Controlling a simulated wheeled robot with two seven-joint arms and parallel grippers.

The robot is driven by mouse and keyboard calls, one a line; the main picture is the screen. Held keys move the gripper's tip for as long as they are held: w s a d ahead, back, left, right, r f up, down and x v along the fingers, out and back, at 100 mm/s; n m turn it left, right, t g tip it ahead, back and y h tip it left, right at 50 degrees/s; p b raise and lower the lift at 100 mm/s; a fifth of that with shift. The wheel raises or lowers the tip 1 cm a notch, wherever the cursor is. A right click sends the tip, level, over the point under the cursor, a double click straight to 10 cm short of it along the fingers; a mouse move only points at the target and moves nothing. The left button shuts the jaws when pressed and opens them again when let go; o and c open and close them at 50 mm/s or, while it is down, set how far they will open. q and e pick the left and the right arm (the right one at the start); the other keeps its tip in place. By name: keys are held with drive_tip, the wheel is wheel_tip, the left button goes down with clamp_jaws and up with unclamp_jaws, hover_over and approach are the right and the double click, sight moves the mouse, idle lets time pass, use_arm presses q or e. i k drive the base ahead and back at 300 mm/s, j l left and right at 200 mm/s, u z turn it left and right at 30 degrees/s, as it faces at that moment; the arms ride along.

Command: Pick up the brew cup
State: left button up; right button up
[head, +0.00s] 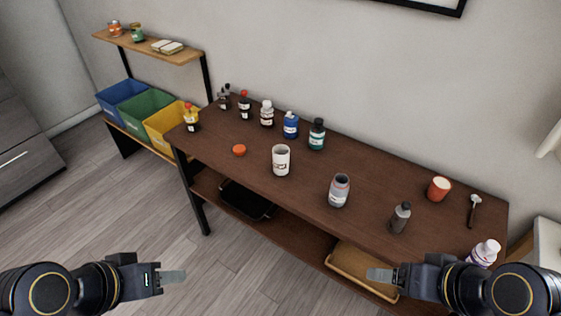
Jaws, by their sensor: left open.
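A white, open-topped cup (281,162) with a dark printed label stands upright near the middle of the brown table (245,170); it looks like the brew cup. A shorter red-orange cup (438,190) with a pale inside stands farther right, so I cannot be sure from the picture which carries the name. My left gripper (172,277) is open and empty at the lower left, in front of the table and well apart from both cups. My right gripper (380,275) is at the lower right, seen edge-on with nothing visible in it; its jaw gap cannot be made out.
A grey jar (339,191), a dark bottle (400,218) and a white bottle (484,253) stand right of the white cup. An orange lid (239,150) lies to its left. Several bottles line the back. A black tray (246,200) and a tan tray (350,266) sit on the lower shelf.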

sight(280, 152)
drive_tip(key=i+j, duration=0.15)
drive_tip(key=j, duration=0.2)
drive_tip(key=i+j, duration=0.2)
drive_tip(key=j, duration=0.15)
drive_tip(key=i+j, duration=0.15)
drive_tip(key=j, duration=0.2)
drive_tip(key=i+j, duration=0.15)
drive_tip(key=j, duration=0.2)
drive_tip(key=i+j+z, duration=0.1)
drive_tip(key=j, duration=0.25)
drive_tip(key=i, duration=0.05)
